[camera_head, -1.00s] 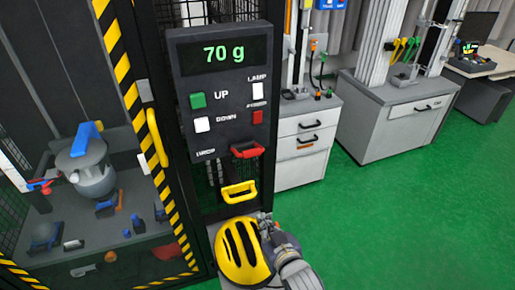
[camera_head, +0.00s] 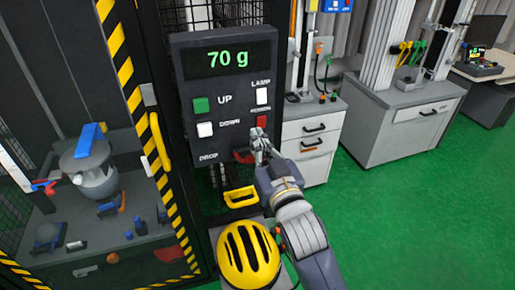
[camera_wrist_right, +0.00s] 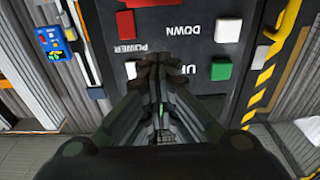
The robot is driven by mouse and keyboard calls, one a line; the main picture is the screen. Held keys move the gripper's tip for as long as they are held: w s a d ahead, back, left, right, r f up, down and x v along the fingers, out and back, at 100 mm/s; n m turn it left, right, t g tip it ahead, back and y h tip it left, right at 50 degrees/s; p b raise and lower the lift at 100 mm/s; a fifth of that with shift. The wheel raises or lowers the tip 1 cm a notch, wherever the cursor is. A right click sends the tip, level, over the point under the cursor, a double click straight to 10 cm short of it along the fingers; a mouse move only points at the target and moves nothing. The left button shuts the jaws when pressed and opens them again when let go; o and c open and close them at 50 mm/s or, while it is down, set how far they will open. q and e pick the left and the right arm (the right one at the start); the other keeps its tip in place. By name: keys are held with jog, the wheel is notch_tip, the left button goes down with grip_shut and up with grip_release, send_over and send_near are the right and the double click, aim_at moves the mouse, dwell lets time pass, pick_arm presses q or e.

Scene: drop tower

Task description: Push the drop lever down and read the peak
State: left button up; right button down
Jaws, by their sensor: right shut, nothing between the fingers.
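The dark control panel (camera_head: 205,130) shows "70 g" in green on its display (camera_head: 216,60). The red drop lever (camera_head: 243,157) is beside the "DROP" label at the panel's lower edge, partly hidden by my right gripper. My right gripper (camera_head: 259,140) is shut and empty, in front of the panel just above the lever and below the red power button (camera_head: 261,121). I cannot tell whether it touches the lever. In the wrist view, my gripper's fingers (camera_wrist_right: 160,65) point at the panel, and a red part shows at the top edge. My left gripper is not in view.
A yellow handle (camera_head: 241,196) sits below the lever. The panel has a green UP button (camera_head: 201,105) and white DOWN button (camera_head: 205,129). A striped, meshed cage stands left. Green floor (camera_head: 420,220) is clear at right.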

jog(key=f, duration=0.3)
jog(key=shift+w+a+f+p, duration=0.1)
jog(key=shift+w+f+p, duration=0.25)
jog(key=shift+f, duration=0.05)
notch_tip(320, 180, down, 9)
jog(key=s+t+b, duration=0.1)
jog(key=s+b, duration=0.1)
jog(key=b, duration=0.5)
jog(key=shift+d, duration=0.35)
dwell(0.7)
jog(key=shift+s, duration=0.1)
dwell(1.2)
